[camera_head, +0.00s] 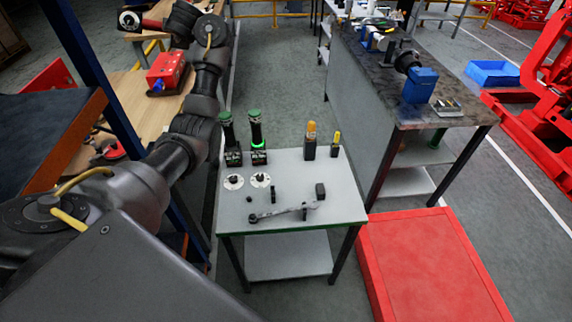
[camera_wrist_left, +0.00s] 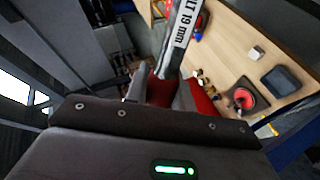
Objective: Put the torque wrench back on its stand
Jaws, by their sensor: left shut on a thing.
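A long grey wrench-like tool (camera_head: 285,211) lies across the small white table in the head view. Short black posts (camera_head: 273,194) and a black block (camera_head: 320,190) stand near it. My left arm reaches up and away over the wooden bench at the left. My left gripper (camera_wrist_left: 163,92) is shut on a labelled bar-like tool (camera_wrist_left: 184,28), which has a white label ending "LT 19 mm". Red shows between the fingers. The tool's far end is cut off in the wrist view. I cannot tell which tool is the torque wrench. My right gripper is not in view.
The wooden bench (camera_head: 130,100) carries a red box-shaped device (camera_head: 166,72). Green-topped black tools (camera_head: 256,132) and two yellow-tipped ones stand at the white table's back. A red platform (camera_head: 425,265) is at right. A dark workbench (camera_head: 440,108) stands behind it.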

